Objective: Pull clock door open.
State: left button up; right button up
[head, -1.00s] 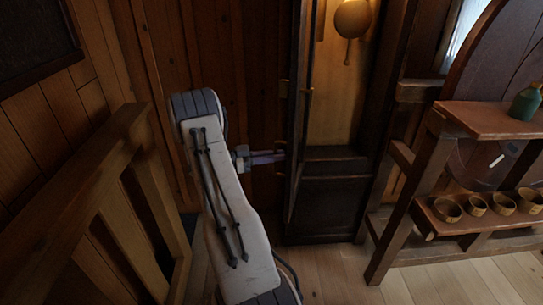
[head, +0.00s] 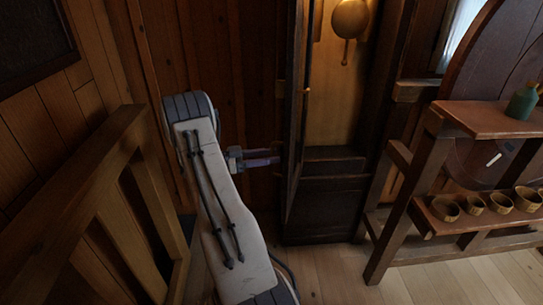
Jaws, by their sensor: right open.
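The tall clock case (head: 332,210) stands in the middle of the head view, with a pale interior and a round brass pendulum bob (head: 350,18) hanging inside. Its narrow dark door (head: 296,120) stands open on the left side and is seen nearly edge-on. My right arm reaches up from the bottom. My right gripper (head: 268,160) is open, on the left of the door, with its fingers pointing right at the door's outer face. The fingertips are at or partly behind the door edge; I cannot tell whether they touch it. My left gripper is not in view.
A wooden railing (head: 100,190) stands close on the left. A shelf unit (head: 420,195) on the right holds several small wooden bowls (head: 500,203) and a green bottle (head: 523,100). Bare floor (head: 400,280) lies in front of the clock.

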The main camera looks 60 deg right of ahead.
jog(key=v, duration=0.9)
jog(key=shift+w+a+b, duration=0.25)
jog(key=shift+b, duration=0.05)
jog(key=shift+f, duration=0.1)
